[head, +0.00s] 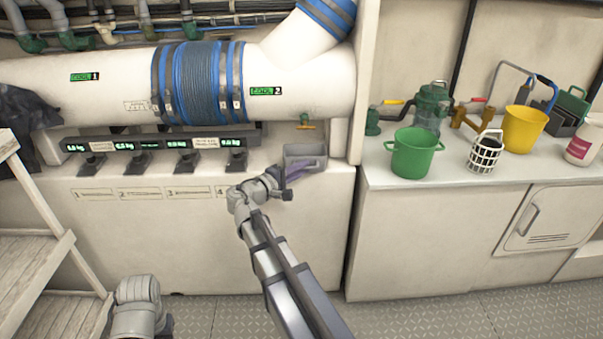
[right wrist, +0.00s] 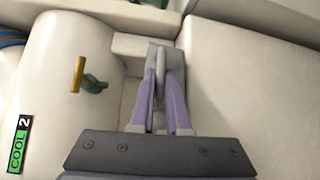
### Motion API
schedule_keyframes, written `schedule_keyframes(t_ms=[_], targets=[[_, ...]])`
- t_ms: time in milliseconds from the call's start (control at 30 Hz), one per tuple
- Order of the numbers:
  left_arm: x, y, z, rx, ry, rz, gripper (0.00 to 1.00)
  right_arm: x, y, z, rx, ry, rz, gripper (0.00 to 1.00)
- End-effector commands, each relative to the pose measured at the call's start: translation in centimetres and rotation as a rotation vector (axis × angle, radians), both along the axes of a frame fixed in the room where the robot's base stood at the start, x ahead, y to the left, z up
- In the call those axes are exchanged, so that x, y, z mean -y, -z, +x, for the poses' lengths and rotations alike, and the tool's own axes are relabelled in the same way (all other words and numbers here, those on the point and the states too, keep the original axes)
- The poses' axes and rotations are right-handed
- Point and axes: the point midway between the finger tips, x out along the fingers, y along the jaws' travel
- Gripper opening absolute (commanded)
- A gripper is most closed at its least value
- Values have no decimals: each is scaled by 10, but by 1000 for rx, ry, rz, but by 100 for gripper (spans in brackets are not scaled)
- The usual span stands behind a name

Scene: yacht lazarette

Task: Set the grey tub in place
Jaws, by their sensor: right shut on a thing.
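The grey tub (head: 305,153) is a small open box at the right end of the cream ledge, below the fat white pipe. My right gripper (head: 300,170) reaches it from the front, with its purple fingers shut on the tub's near wall. In the right wrist view the fingertips (right wrist: 163,80) pinch a wall of the tub (right wrist: 154,54) between them. I cannot tell whether the tub rests on the ledge or hangs just above it. The tub looks empty. My left gripper is not in view.
Several dark platforms, such as this one (head: 236,162), stand left of the tub under green weight displays (head: 160,143). A yellow-handled valve (head: 306,123) is just above the tub. A post (head: 364,80) is close at right. The counter beyond holds a green bucket (head: 413,155).

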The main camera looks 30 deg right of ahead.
Motion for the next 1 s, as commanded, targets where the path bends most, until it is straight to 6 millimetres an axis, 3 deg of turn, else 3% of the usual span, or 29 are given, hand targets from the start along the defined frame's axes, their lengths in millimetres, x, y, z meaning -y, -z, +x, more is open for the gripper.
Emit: schedule_keyframes(t_ms=[433, 1000], targets=[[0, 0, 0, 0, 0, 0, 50, 14, 0, 23, 0, 0, 0, 0], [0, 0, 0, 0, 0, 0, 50, 17, 0, 28, 0, 0, -1, 0]])
